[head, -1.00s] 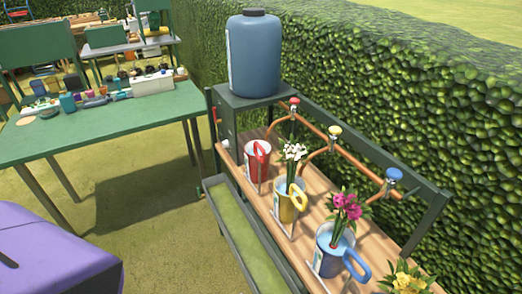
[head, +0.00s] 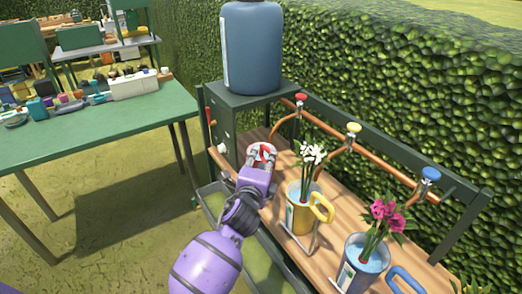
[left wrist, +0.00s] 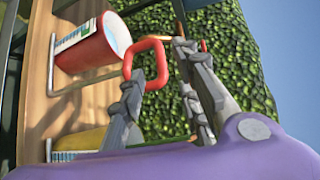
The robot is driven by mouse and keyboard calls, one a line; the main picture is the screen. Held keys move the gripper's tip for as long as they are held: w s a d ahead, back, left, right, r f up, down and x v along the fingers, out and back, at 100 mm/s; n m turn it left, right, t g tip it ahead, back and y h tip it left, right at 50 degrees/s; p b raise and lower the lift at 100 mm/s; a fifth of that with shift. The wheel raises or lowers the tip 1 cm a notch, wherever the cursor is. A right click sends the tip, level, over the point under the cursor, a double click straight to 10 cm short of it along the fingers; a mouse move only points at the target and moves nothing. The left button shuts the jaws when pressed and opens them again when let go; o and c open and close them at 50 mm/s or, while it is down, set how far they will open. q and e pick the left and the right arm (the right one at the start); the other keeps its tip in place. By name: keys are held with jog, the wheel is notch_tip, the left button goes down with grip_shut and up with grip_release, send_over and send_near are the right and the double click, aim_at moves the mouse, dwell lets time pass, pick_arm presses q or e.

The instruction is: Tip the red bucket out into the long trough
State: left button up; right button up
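The red bucket (head: 265,152) stands on the wooden bench near the dark tank stand; in the head view my left gripper (head: 261,163) hides most of it. In the left wrist view the red bucket (left wrist: 85,48) shows its label, pale rim and red loop handle. My left gripper (left wrist: 165,75) is open, with its two fingers on either side of the handle. I cannot tell whether they touch it. The long trough (head: 262,266) runs low along the bench's front, partly hidden by my left arm. My right gripper is not in view.
A yellow bucket (head: 297,212) with white flowers and a blue bucket (head: 355,268) with pink flowers stand farther along the bench. Copper taps (head: 352,130) run behind them. A blue tank (head: 252,48) stands above the bench's end. A green table (head: 95,128) is at left.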

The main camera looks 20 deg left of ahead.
aim_at(268, 148)
pick_arm(q)
jog(key=w, duration=0.5)
jog(key=w+f, duration=0.1)
jog(key=w, duration=0.1)
jog(key=shift+w+a, duration=0.25)
grip_shut()
